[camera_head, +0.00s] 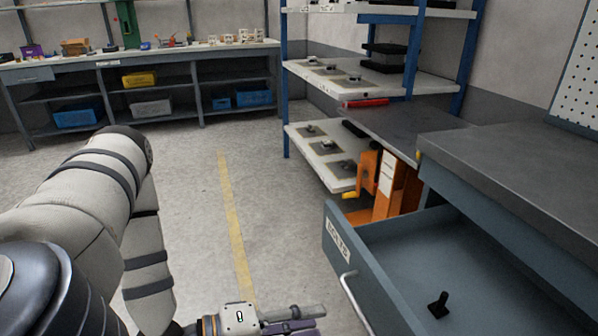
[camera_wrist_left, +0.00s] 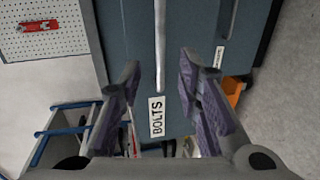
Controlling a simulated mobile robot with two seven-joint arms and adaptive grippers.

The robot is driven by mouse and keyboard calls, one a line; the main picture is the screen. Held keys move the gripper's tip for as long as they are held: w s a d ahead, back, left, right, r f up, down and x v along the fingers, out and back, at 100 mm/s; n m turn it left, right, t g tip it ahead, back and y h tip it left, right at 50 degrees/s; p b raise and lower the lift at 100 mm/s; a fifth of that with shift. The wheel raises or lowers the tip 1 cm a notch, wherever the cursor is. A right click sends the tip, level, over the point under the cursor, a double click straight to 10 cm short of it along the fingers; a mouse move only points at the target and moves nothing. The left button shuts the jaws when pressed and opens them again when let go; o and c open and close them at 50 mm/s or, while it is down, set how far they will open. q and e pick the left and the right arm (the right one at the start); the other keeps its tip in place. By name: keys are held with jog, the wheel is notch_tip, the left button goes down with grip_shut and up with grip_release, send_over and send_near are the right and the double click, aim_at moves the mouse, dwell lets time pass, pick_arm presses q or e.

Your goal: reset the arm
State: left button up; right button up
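My left arm comes in from the left in the head view, with its gripper (camera_head: 292,319) low near the bottom edge, left of the open drawer (camera_head: 385,275). In the left wrist view my left gripper (camera_wrist_left: 158,72) has its two purple-padded fingers spread apart with nothing held. The drawer front (camera_wrist_left: 140,25) carries a "BOLTS" label (camera_wrist_left: 156,117) and a silver handle (camera_wrist_left: 161,45), which shows between the fingers. The handle also shows in the head view (camera_head: 354,301), a little right of the fingertips. My right gripper is not in view.
A small black part (camera_head: 438,305) stands inside the drawer. A grey worktop (camera_head: 520,165) lies above it. An orange object (camera_head: 385,190) and a blue-posted shelf (camera_head: 375,80) stand behind. A long bench (camera_head: 120,65) is at the back left. Open floor with a yellow line (camera_head: 232,215) lies between.

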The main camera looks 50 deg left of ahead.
pick_arm(q)
jog(key=shift+s+a+r, duration=0.15)
jog(key=shift+s, duration=0.45)
jog(key=s+d+f+m+g+p, duration=0.4)
jog(key=d+f+m+g, duration=0.1)
jog(key=g, duration=0.1)
jog(key=s+f+m+g+y+p, duration=0.1)
jog(key=s+m+g+y+p, duration=0.3)
jog(key=s, duration=1.5)
jog(key=m+g+y, duration=0.1)
jog(key=m+g, duration=0.3)
jog(key=g, duration=0.3)
jog(key=shift+s+d+f+m, duration=0.2)
jog(key=shift+s+d+m, duration=0.1)
jog(key=shift+d, duration=0.1)
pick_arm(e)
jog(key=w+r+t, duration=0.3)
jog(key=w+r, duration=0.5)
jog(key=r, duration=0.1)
